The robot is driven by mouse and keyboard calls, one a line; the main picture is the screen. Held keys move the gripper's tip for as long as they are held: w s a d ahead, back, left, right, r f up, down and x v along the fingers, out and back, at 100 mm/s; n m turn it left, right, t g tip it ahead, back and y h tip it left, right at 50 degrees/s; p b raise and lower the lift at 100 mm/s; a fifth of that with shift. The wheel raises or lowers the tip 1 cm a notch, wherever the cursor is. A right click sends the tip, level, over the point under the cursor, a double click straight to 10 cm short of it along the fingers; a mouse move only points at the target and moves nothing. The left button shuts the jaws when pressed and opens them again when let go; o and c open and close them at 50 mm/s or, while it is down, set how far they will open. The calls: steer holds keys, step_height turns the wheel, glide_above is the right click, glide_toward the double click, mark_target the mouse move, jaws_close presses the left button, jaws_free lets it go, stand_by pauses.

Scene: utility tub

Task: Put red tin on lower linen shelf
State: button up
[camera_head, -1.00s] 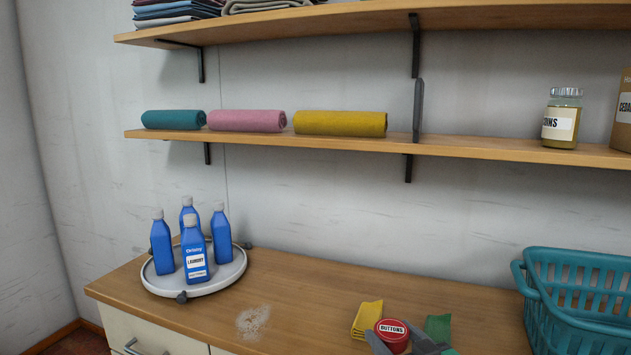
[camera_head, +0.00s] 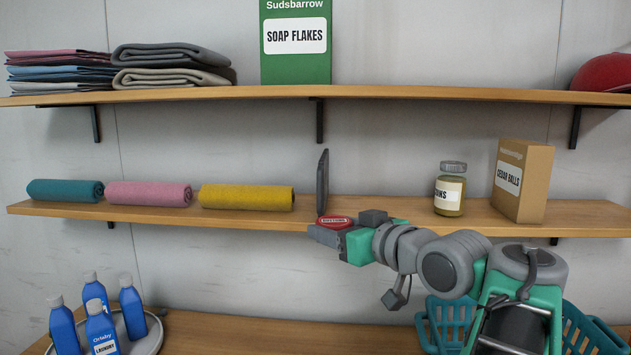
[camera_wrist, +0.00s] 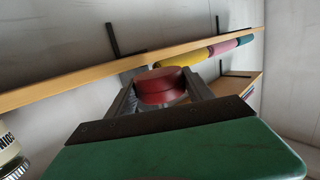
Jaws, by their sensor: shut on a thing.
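The red tin (camera_head: 336,221), labelled buttons, is held in my gripper (camera_head: 328,232), which is shut on it. In the wrist view the red tin (camera_wrist: 160,86) sits between the two fingers (camera_wrist: 160,98). In the head view the tin overlaps the front edge of the lower shelf (camera_head: 400,220), just right of the dark upright divider (camera_head: 322,182). The lower shelf (camera_wrist: 60,88) also shows beyond the tin in the wrist view. Rolled teal (camera_head: 65,190), pink (camera_head: 149,194) and yellow (camera_head: 246,197) towels lie on the shelf left of the divider.
A coins jar (camera_head: 450,189) and a cedar balls box (camera_head: 522,181) stand on the lower shelf to the right. The upper shelf (camera_head: 210,95) holds folded linen and a soap flakes box (camera_head: 296,42). Blue bottles (camera_head: 100,328) and a teal basket (camera_head: 450,325) are below. Shelf between divider and jar looks clear.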

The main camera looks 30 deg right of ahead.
steer(key=s+d+r+m+h+p, duration=0.1)
steer(key=s+d+r+p, duration=0.15)
steer(key=r, duration=0.45)
steer(key=s+d+r+m+h+p, duration=0.1)
steer(key=s+d+r+p, duration=0.15)
steer(key=r, duration=0.35)
steer(key=w+d+f+p, duration=0.1)
steer(key=w+d+f, duration=0.1)
steer(key=d+f, duration=0.1)
steer(key=w+d+f+p, duration=0.1)
steer(key=w+d+f, duration=0.2)
steer(key=d, duration=0.1)
steer(key=w+d+f, duration=0.3)
steer(key=d+f, duration=0.1)
steer(key=shift+w+d+p, duration=0.15)
steer(key=shift+d+p, duration=0.05)
steer(key=shift+p, duration=0.2)
step_height(320, 180, down, 3)
steer(key=shift+r+p, duration=0.1)
steer(key=shift+p, duration=0.35)
steer(key=shift+f+b, duration=0.4)
steer(key=shift+b, duration=0.05)
steer(key=o, duration=1.5)
steer(key=shift+r, duration=0.1)
